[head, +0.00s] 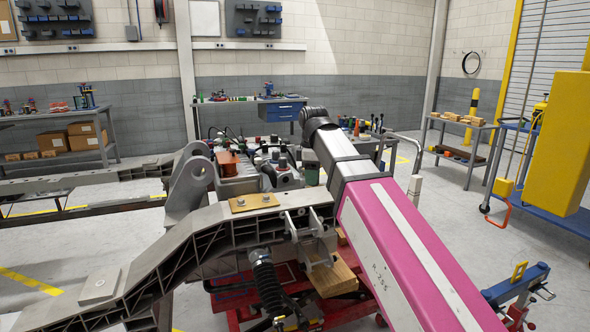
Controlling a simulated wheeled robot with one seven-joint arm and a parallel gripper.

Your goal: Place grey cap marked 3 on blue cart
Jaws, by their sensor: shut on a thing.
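My arm reaches from the lower right up toward the middle, and its dark joint shows near the chassis. My gripper is not visible; the arm or the parts on the chassis hide it. I cannot make out the grey cap marked 3. A blue cart (568,217) stands at the far right, with an upper and a lower blue shelf and a caster at its left. A tall yellow block covers part of it.
The grey chassis frame (150,262) fills the lower left and centre, with a crowded engine area (265,165) behind it. A grey table (460,127) with yellowish blocks stands left of the cart. A blue-and-red stand (517,290) is at lower right. Floor between them looks clear.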

